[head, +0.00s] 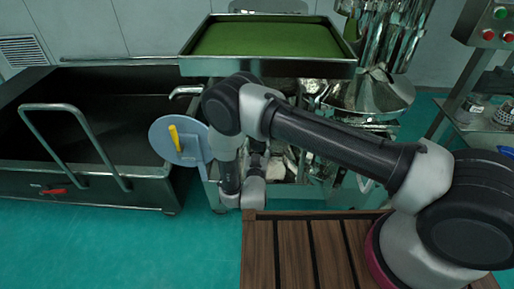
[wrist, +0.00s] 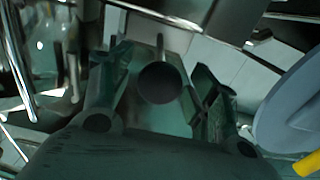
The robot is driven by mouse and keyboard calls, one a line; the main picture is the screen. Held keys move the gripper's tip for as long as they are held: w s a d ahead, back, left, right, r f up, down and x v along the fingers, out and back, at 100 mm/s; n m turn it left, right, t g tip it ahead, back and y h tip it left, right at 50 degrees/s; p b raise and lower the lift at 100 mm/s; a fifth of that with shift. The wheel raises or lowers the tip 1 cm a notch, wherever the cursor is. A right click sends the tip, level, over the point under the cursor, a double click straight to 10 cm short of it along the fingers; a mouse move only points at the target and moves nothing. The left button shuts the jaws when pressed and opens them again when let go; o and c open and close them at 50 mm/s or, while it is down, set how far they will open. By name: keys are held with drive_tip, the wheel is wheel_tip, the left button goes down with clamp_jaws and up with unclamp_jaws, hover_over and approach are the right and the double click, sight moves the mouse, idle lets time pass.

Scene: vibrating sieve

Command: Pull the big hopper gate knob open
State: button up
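A dark round knob (wrist: 160,83) on a thin metal rod shows in the wrist view. It looks like the hopper gate knob, but I see no label on it. My gripper (wrist: 163,62) is open, with one finger on each side of the knob in the picture. Gaps show between the knob and both fingers, and I cannot tell how deep the knob sits between them. In the head view my arm reaches to the machine's front, where my wrist hides most of the gripper and the knob cannot be made out.
A steel machine carries a green-floored tray (head: 270,42). A pale disc with a yellow handle (head: 176,138) stands left of my wrist, close by in the wrist view too. A dark cart (head: 110,192) is at left. A control box (head: 492,24) is at right.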

clamp_jaws()
drive_tip(key=s, duration=0.7)
drive_tip(key=shift+s, duration=0.35)
drive_tip(key=shift+a, duration=0.15)
drive_tip(key=shift+o, duration=0.4)
unclamp_jaws()
drive_tip(key=shift+r, duration=0.1)
wheel_tip(320, 180, up, 10)
